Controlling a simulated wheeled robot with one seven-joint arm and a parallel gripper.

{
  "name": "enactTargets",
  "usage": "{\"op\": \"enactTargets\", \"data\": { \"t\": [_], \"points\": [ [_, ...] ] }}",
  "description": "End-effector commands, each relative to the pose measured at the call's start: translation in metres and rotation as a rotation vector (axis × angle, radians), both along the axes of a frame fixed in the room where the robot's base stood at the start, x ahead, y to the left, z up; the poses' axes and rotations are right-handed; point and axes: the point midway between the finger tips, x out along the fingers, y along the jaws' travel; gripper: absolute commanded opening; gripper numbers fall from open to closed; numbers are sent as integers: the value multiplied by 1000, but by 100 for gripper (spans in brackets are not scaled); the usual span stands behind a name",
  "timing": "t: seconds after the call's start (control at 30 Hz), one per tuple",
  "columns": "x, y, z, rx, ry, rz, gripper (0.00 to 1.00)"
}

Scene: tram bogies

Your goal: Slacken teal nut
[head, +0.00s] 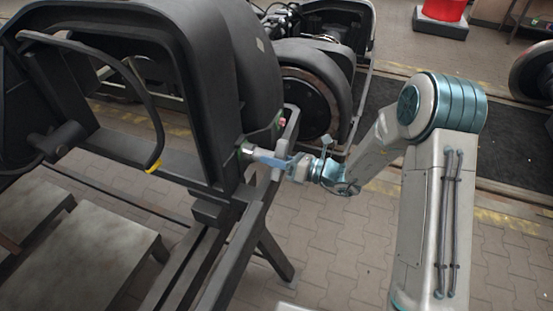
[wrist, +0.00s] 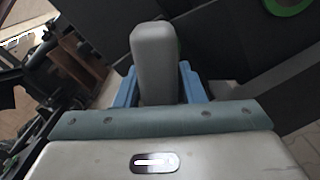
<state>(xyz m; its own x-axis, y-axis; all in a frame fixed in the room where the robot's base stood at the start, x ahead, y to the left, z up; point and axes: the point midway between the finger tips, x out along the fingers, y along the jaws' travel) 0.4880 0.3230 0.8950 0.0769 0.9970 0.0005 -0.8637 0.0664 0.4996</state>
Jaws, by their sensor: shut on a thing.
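My gripper (head: 276,160) reaches left to the side of the dark bogie (head: 205,90). In the wrist view my gripper (wrist: 158,78) has its blue fingers shut on a grey, blunt-ended tool (wrist: 154,55). The tool stands straight out between the fingers. In the head view a short pale end of the tool (head: 258,153) points at a small greenish spot (head: 244,149) on the bogie's side, which may be the teal nut. The nut's shape and whether the tool touches it cannot be made out. A bit of green (wrist: 179,46) shows just behind the tool.
A small red part (head: 281,123) sits just above my gripper on a grey bracket. A green ring (wrist: 289,4) shows at the wrist view's top right. Stand beams (head: 240,240) run below. A red object (head: 444,9) stands far back.

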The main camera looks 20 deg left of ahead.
Motion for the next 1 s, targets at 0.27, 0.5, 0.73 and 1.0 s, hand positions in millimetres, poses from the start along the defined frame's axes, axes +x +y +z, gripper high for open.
{"op": "enactTargets", "data": {
  "t": [0.27, 0.5, 0.73, 1.0],
  "points": [
    [0, 0, 1, 2, -2, 0, 0],
    [0, 0, -1, -3, -72, 1, 0],
    [0, 0, -1, -9, -161, -1, 0],
    [0, 0, 0, -14, -207, 0, 0]
  ]
}}
